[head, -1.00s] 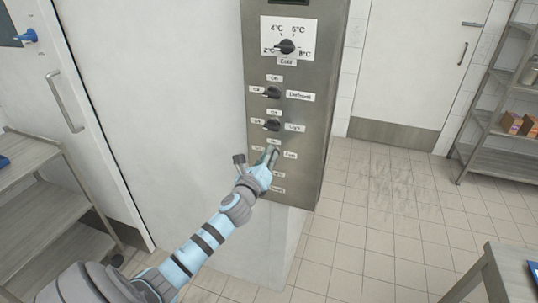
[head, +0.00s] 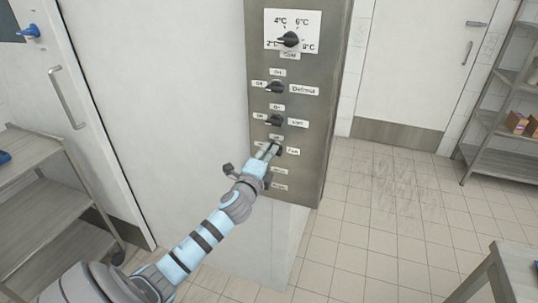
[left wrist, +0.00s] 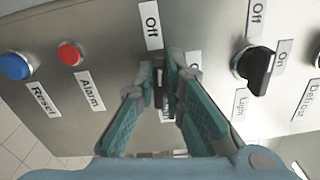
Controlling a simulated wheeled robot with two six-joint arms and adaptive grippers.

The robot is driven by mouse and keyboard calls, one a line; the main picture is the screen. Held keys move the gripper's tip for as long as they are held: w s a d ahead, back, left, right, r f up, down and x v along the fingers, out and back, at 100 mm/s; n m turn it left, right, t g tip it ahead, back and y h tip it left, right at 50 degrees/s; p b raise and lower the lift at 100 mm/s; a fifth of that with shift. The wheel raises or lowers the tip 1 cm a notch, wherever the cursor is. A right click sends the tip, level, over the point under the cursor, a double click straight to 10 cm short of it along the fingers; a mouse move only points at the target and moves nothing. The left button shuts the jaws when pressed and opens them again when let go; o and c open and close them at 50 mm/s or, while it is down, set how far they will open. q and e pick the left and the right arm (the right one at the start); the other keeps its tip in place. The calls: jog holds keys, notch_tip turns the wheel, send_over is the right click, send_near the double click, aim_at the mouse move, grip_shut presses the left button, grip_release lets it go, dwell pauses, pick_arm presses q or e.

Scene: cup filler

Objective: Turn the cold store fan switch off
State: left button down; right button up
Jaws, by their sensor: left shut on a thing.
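The fan switch (head: 278,151) is a dark knob on the grey metal control panel (head: 315,130), beside the label "Fan" (head: 293,152). My left gripper (head: 269,150) reaches it from the lower left and is shut on it. In the left wrist view the two teal fingers (left wrist: 161,85) pinch the black knob (left wrist: 159,92) from both sides. An "Off" label (left wrist: 151,26) and an "On" label (left wrist: 193,66) lie close by. The fingers hide most of the knob, so I cannot tell which way it points. My right gripper is not in view.
The light switch (head: 274,120), defrost switch (head: 274,87) and temperature dial (head: 290,39) sit above. A red alarm button (left wrist: 70,54) and blue reset button (left wrist: 16,66) are near the gripper.

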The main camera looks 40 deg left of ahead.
pick_arm(q)
jog(key=shift+f+n, duration=0.2)
jog(key=shift+n, duration=0.6)
jog(key=c, duration=1.7)
grip_release()
jog(key=v, duration=1.2)
